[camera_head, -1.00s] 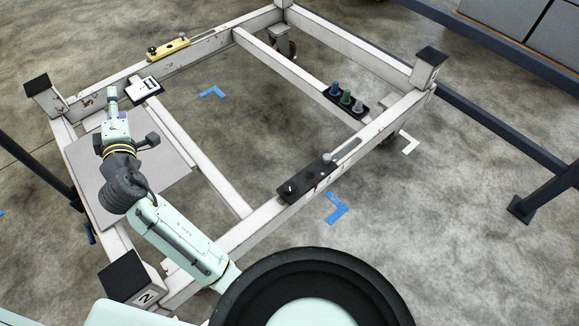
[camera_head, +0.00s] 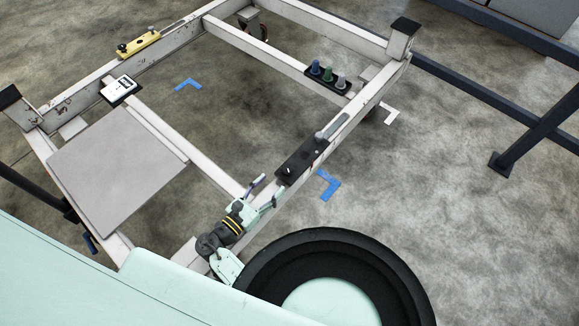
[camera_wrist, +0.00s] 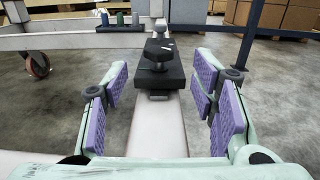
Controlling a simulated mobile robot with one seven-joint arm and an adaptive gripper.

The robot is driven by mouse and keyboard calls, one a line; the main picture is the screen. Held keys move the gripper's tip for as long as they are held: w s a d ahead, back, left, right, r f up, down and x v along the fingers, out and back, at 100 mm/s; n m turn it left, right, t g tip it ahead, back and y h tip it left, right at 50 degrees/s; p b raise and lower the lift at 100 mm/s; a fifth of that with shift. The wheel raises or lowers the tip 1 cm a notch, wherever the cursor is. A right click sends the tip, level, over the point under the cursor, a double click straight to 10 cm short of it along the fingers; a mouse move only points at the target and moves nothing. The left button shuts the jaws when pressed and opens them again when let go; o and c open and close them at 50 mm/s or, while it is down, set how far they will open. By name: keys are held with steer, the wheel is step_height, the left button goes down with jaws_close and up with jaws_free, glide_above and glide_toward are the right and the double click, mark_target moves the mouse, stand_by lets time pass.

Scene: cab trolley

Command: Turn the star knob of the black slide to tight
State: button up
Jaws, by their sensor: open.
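The black slide (camera_head: 300,162) sits on the near right rail of the pale trolley frame. In the wrist view the black slide (camera_wrist: 160,78) is straight ahead, with a dark knob (camera_wrist: 158,54) standing up on its near part. A small white mark shows just behind that knob. My gripper (camera_head: 265,194) is open and empty over the same rail, just short of the slide's near end. In the wrist view my gripper (camera_wrist: 163,92) has its purple pads spread to either side of the rail, apart from the knob. The knob's exact lobes are too small to make out.
A yellow slide (camera_head: 138,44) lies on the far left rail. A black holder with blue, green and grey pegs (camera_head: 327,74) is on the cross rail. A white device (camera_head: 119,89) and a grey panel (camera_head: 115,172) are at left.

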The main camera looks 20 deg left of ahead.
mark_target(283, 172)
steer(key=p+x, duration=0.1)
steer(key=x, duration=0.8)
steer(key=shift+c, duration=0.2)
steer(key=c, duration=1.1)
